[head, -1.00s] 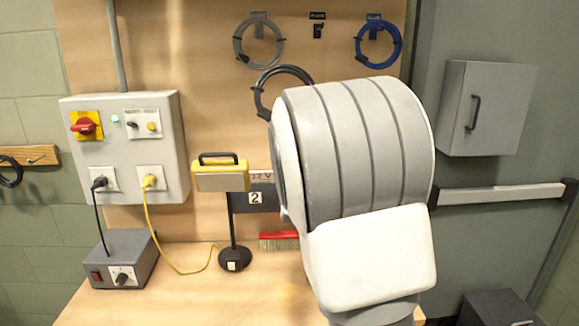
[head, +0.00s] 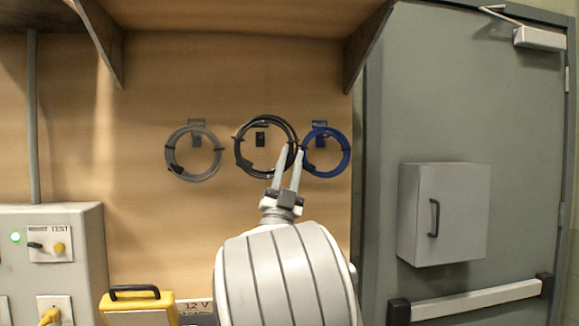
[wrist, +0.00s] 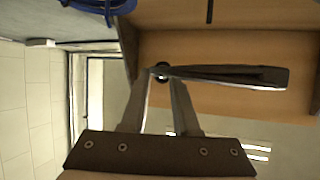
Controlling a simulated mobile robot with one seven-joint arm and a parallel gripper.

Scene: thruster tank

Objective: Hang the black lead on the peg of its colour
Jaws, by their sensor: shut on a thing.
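The black lead (head: 238,153) is a coiled ring in front of the back board in the head view. My gripper (head: 291,152) is shut on the right side of its coil. In the wrist view the black lead (wrist: 235,75) shows edge-on between the fingertips (wrist: 162,73). The black peg (head: 260,138) with its label shows through the ring, between the grey and blue pegs. Whether the coil touches the peg or only hangs in front of it, I cannot tell.
A grey lead (head: 170,150) hangs on the left peg and a blue lead (head: 348,153) on the right peg, close beside the black coil. A shelf (head: 230,20) with brackets is above. A grey door with a box (head: 445,212) is at right.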

